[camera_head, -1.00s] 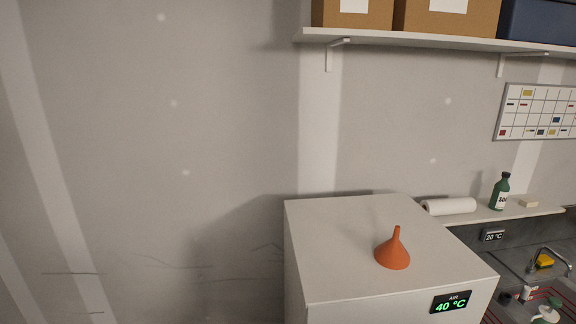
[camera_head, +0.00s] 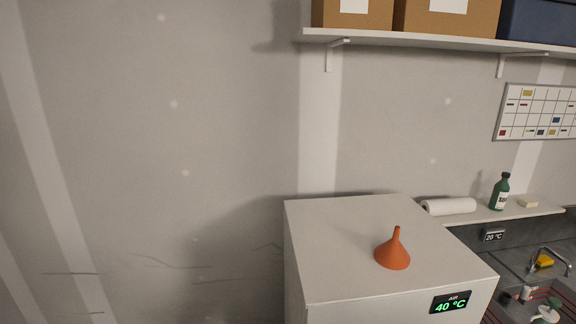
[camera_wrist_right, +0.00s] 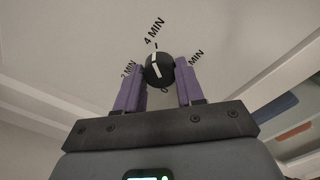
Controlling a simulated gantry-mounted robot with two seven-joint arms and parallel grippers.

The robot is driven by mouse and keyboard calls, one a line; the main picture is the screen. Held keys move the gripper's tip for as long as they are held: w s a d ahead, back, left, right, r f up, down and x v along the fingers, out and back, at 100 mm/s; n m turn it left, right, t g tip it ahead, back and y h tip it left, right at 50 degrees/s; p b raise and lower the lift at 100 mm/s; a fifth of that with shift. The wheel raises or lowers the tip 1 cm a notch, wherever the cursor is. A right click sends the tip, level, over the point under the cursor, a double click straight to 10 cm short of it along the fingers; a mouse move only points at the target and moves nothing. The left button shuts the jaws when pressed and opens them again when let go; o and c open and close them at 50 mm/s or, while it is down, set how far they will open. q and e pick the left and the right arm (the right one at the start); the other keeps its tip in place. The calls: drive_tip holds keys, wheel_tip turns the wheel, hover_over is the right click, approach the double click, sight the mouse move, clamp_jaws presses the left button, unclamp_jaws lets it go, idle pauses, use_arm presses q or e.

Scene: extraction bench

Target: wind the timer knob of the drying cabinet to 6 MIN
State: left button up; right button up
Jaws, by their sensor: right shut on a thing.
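The drying cabinet (camera_head: 350,225) is the pale box at lower centre right in the head view. Its green display (camera_head: 451,302) reads AIR 40 °C. The timer knob (camera_wrist_right: 157,68) shows in the right wrist view as a dark round knob with a white pointer line. The line lies roughly toward the 4 MIN mark (camera_wrist_right: 154,31). The 2 MIN label (camera_wrist_right: 129,70) is at left, a 0 below, and a MIN label (camera_wrist_right: 196,58) at right with its number hidden. My right gripper (camera_wrist_right: 159,77) is shut on the knob, one purple finger on each side. My left gripper is out of view.
An orange funnel (camera_head: 393,250) stands on the cabinet top. A paper roll (camera_head: 449,206) and a green bottle (camera_head: 501,192) are on a ledge at right, above a sink (camera_head: 530,295). A shelf (camera_head: 420,40) with boxes hangs above. The wall left of the cabinet is clear.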

drive_tip(key=m, duration=2)
drive_tip(key=o, duration=1.1)
drive_tip(key=shift+c, duration=0.2)
drive_tip(key=shift+s, duration=0.1)
drive_tip(key=s+p, duration=0.4)
drive_tip(key=s, duration=0.3)
drive_tip(key=shift+s+d, duration=0.4)
drive_tip(key=shift+d, duration=0.05)
